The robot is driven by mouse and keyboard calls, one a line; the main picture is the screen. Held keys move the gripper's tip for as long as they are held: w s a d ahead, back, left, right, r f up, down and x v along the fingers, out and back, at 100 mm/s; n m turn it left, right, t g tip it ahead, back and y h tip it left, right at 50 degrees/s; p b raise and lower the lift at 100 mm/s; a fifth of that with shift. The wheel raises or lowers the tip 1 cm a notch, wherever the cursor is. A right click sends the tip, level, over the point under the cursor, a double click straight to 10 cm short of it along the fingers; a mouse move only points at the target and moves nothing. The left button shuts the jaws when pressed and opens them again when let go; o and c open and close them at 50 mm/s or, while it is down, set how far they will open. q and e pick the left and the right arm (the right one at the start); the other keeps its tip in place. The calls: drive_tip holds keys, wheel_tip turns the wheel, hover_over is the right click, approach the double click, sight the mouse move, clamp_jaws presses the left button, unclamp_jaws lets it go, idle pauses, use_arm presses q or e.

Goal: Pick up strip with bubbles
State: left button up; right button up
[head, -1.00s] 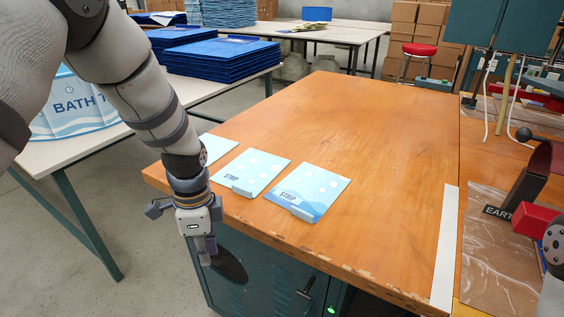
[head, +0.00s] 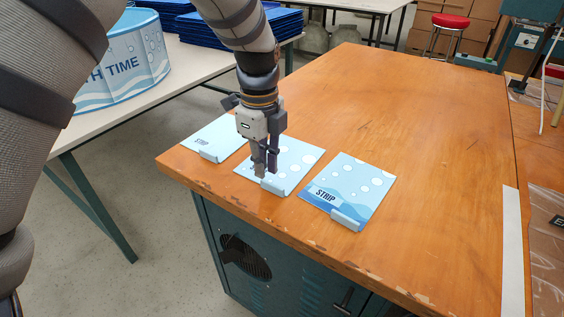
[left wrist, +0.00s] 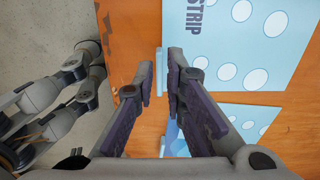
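Three light-blue cards marked STRIP with white bubbles lie in a row along the table's near edge, each with a pale tab at its front. They are a left card (head: 214,138), a middle card (head: 300,158) and a right card (head: 360,182) with a darker blue wave. My left gripper (head: 264,168) points down over the middle card, by its tab (head: 275,187), and hides part of it. In the left wrist view my fingers (left wrist: 160,75) are apart, with a pale tab (left wrist: 158,62) showing between their tips and a STRIP card (left wrist: 235,45) beyond. My right gripper is out of view.
The wooden table (head: 400,110) is clear behind the cards. A white side table (head: 110,118) holds a BATH TIME pool (head: 125,65) and blue stacks (head: 285,22). A white band (head: 511,240) runs along the right. A red stool (head: 450,22) stands behind.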

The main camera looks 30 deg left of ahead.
use_arm(q)
wheel_tip(320, 180, down, 4)
drive_tip(key=shift+a, duration=0.15)
clamp_jaws()
drive_tip(key=shift+r, duration=0.2)
